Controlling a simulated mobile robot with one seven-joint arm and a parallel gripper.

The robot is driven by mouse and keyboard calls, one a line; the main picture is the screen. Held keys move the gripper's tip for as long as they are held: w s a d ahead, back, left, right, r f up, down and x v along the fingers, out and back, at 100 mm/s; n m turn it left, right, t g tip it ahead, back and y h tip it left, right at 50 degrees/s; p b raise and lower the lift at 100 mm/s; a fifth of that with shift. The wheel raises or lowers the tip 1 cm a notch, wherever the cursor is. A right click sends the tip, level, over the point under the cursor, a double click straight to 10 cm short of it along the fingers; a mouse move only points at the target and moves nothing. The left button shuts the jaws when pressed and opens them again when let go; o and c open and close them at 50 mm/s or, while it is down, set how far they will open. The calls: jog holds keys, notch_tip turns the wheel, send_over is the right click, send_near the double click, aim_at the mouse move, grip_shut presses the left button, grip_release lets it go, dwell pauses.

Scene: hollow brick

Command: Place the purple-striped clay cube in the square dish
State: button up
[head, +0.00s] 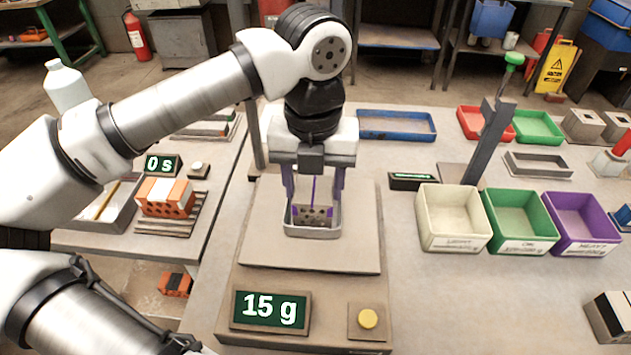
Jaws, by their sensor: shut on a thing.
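The clay cube (313,217), greyish-brown with dark holes and purple marks, is at the square dish (313,233). The dish is a small grey tray on the scale's plate (270,250). My gripper (314,200) points straight down over the dish, its purple fingers on either side of the cube, shut on it. The cube's lower part is behind the dish's front wall. I cannot tell whether it touches the dish floor. The scale display (270,310) reads 15 g.
Cream (453,240), green (520,243) and purple (581,246) bins stand to the right, near a grey post (486,145). A yellow button (367,319) is at the scale's front.

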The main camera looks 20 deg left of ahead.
aim_at(314, 189)
jog(key=shift+f, duration=0.1)
jog(key=shift+f+b, duration=0.15)
jog(key=shift+b, duration=0.15)
jog(key=o, duration=1.1)
jog(key=shift+r, duration=0.2)
notch_tip(314, 189, up, 12)
jog(key=p, duration=0.7)
jog(key=shift+r, duration=0.1)
